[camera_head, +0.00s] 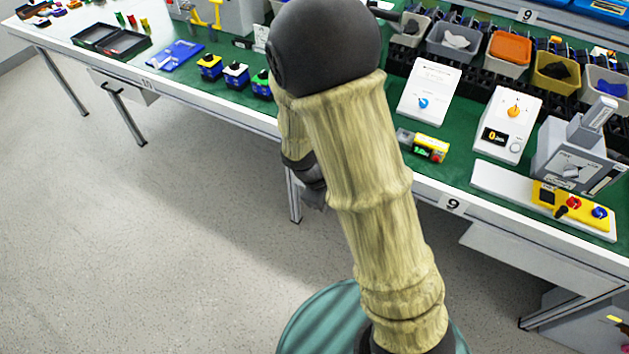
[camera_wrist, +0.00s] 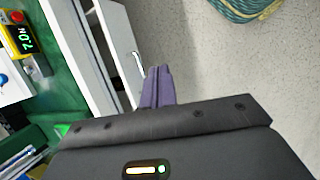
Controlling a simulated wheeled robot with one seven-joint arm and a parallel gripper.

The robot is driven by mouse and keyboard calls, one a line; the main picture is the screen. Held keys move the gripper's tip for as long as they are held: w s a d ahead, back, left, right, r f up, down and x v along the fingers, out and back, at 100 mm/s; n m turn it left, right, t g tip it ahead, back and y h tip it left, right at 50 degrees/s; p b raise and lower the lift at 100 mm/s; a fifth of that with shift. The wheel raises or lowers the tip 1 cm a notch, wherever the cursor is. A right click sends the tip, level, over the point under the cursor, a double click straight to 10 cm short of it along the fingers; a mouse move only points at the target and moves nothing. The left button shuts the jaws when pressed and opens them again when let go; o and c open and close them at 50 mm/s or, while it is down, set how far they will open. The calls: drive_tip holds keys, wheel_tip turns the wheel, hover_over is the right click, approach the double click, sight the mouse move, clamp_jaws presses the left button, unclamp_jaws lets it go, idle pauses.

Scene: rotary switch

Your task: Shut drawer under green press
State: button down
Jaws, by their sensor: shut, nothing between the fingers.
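In the wrist view a pale drawer (camera_wrist: 122,45) stands out from under the bench edge, with a bar handle (camera_wrist: 137,64) on its front. My gripper (camera_wrist: 158,72) has its purple fingertips together, just outside the drawer front near the handle. I cannot tell whether they touch it. In the head view my arm hides this drawer, and only a small part of my gripper (camera_head: 314,194) shows below the bench edge. I cannot make out a green press in either view.
A yellow device with a red button (camera_head: 424,146) sits on the green bench top, also seen in the wrist view (camera_wrist: 20,36). Another drawer (camera_head: 120,88) hangs under the bench at the left. A grey machine (camera_head: 578,152) stands at the right. The floor in front is clear.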

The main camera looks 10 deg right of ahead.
drive_tip(key=s+d+r+m+t+y, duration=0.2)
drive_tip(key=s+d+r+m+y, duration=0.1)
drive_tip(key=r+m, duration=0.6)
drive_tip(key=s+r+y, duration=0.1)
drive_tip(key=s, duration=0.1)
drive_tip(key=shift+s+d+m+t+y, duration=0.3)
drive_tip(key=shift+m, duration=0.1)
